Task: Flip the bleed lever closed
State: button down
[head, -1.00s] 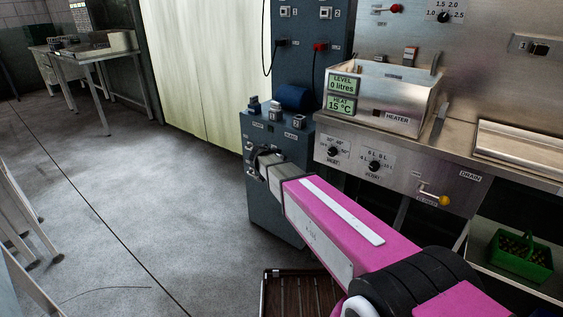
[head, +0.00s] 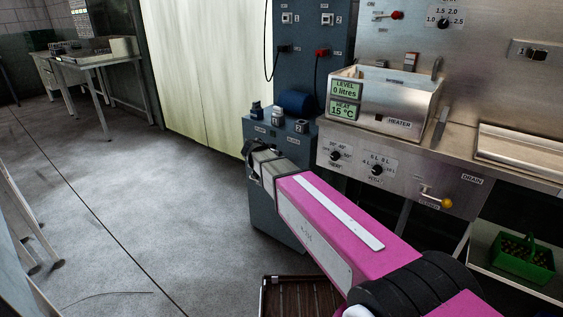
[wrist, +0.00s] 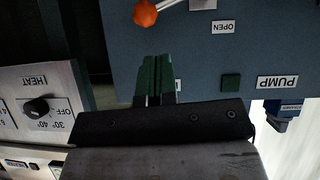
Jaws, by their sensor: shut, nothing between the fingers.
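An orange ball knob (wrist: 145,13) on a light metal lever shows at the top edge of the wrist view, on a blue-grey cabinet face. An OPEN label (wrist: 223,27) is beside it; the lever's pivot end is cut off by the frame. I cannot read any bleed label. My gripper (wrist: 157,62) has its green-padded fingers shut together and empty, apart from the knob and below it in the wrist view. In the head view my gripper (head: 254,153) is at the blue-grey pump cabinet (head: 262,206), and the lever is hidden there.
A small dark green square (wrist: 231,82) and a PUMP label (wrist: 277,82) are on the cabinet face. The HEAT dial (wrist: 37,106) is at left. In the head view, a yellow-knobbed drain lever (head: 446,202) is on the steel bench front. Open floor lies left.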

jog(key=shift+v, duration=2.2)
jog(key=shift+d+f, duration=0.1)
jog(key=s+d+f+n+g+y, duration=0.4)
jog(key=s+d+f, duration=0.4)
jog(key=s+d, duration=0.3)
jog(key=s+d+f+n+g+y, duration=0.35)
jog(key=s+d+f, duration=0.35)
jog(key=s+d, duration=0.4)
jog(key=w+a+r+n, duration=0.5)
jog(key=w+a+r, duration=0.55)
jog(key=w, duration=0.35)
jog(key=w+a+r+n, duration=0.5)
jog(key=w+a+r, duration=0.4)
jog(key=w+r, duration=0.35)
jog(key=w+d+f, duration=0.1)
jog(key=d+f, duration=0.1)
jog(key=f, duration=0.4)
jog(key=w+d+f, duration=0.1)
jog(key=f, duration=0.6)
jog(key=shift+w+d+f+t+h, duration=0.15)
jog(key=shift+d+f+t+h, duration=0.05)
jog(key=shift+d+t+h, duration=0.2)
